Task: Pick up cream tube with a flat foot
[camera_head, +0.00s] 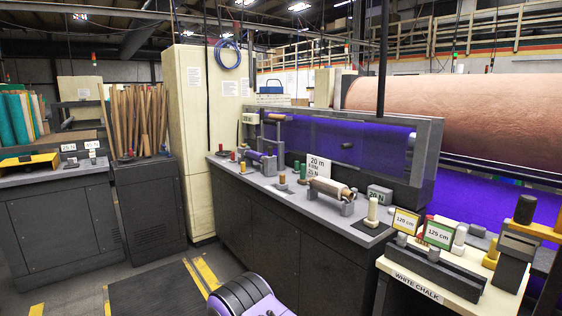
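A cream tube (372,211) stands upright near the right end of the grey bench. It has a wider, flat-looking foot and rests on a dark square pad (371,229). Nothing touches its sides. Neither of my grippers shows in the head view.
The grey bench (330,217) carries several spools, a brown roll on a cradle (330,188) and a "20 N" block (379,194). Right of it, a cream table (440,289) holds signs (438,233) and cream cylinders (460,236). A tall cabinet (195,130) stands left.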

